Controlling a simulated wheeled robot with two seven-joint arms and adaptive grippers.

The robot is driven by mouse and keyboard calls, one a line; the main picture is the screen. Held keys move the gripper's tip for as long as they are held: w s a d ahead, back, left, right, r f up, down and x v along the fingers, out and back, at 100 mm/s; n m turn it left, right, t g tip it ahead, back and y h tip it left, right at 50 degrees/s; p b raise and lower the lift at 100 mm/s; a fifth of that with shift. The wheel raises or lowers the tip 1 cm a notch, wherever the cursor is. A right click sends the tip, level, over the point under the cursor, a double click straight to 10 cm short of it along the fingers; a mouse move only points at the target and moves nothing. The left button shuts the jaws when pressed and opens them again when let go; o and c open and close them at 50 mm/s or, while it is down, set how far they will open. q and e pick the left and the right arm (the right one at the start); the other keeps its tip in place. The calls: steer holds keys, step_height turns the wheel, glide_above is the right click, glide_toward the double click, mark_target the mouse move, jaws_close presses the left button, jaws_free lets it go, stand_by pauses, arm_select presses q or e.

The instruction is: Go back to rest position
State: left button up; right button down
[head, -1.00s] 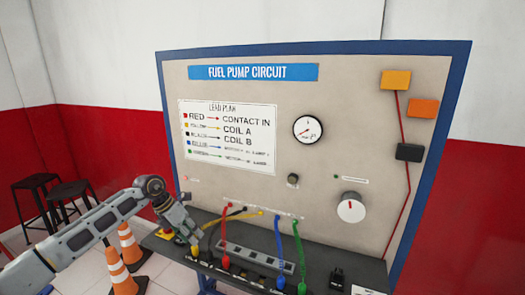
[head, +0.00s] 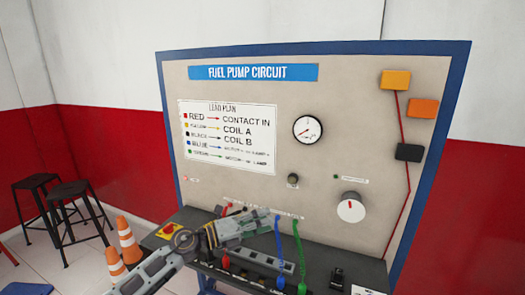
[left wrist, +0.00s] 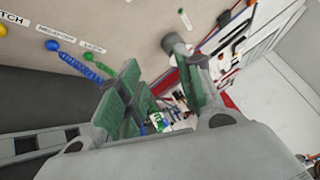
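My left gripper (head: 268,222) is in front of the lower part of the fuel pump circuit panel (head: 330,90), above the bench shelf. It points to the right in the head view, near the blue lead (head: 279,240); I cannot tell whether they touch. In the left wrist view the two green-padded fingers (left wrist: 165,100) stand apart with nothing held between them. The gripper and wrist hide parts of the red, black and yellow leads and their sockets. My right gripper is not in view.
A green lead (head: 299,258) hangs just right of the blue one. A socket strip (head: 265,259) lies on the shelf. A red-and-yellow button (head: 168,230) is at the shelf's left end. Orange cones (head: 128,240) and dark stools (head: 70,215) stand at left.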

arm_select(q)
steer(key=a+r+n+t+y, duration=0.2)
steer(key=a+n+t+y, duration=0.4)
steer(key=n+t, duration=0.75)
steer(key=s+a+f+n+g+y, duration=0.3)
steer(key=a+f+n+g+y, duration=0.2)
steer(key=a+f+n+y, duration=0.75)
steer(key=s+a+f+n+g, duration=0.3)
steer(key=s+f+n+g, duration=0.3)
steer(key=s+f, duration=0.4)
steer(key=s+f+n+g+h, duration=0.1)
steer(key=s+f+g, duration=0.2)
steer(key=s, duration=0.5)
steer(key=s+f+n+g+h, duration=0.1)
steer(key=s+f+n+g, duration=0.15)
steer(key=s, duration=0.55)
steer(key=s+a+f+m+g, duration=0.1)
steer(key=s+f+g, duration=0.15)
steer(key=f, duration=3.05)
steer(key=s+a+f, duration=0.2)
steer(key=s+f, duration=0.7)
steer(key=s, duration=0.2)
steer(key=s+a+f, duration=0.2)
steer(key=s+f, duration=0.8)
steer(key=s, duration=0.1)
steer(key=shift+s+a+f+g, duration=0.2)
steer(key=shift+s+g, duration=0.2)
steer(key=shift+g, duration=0.05)
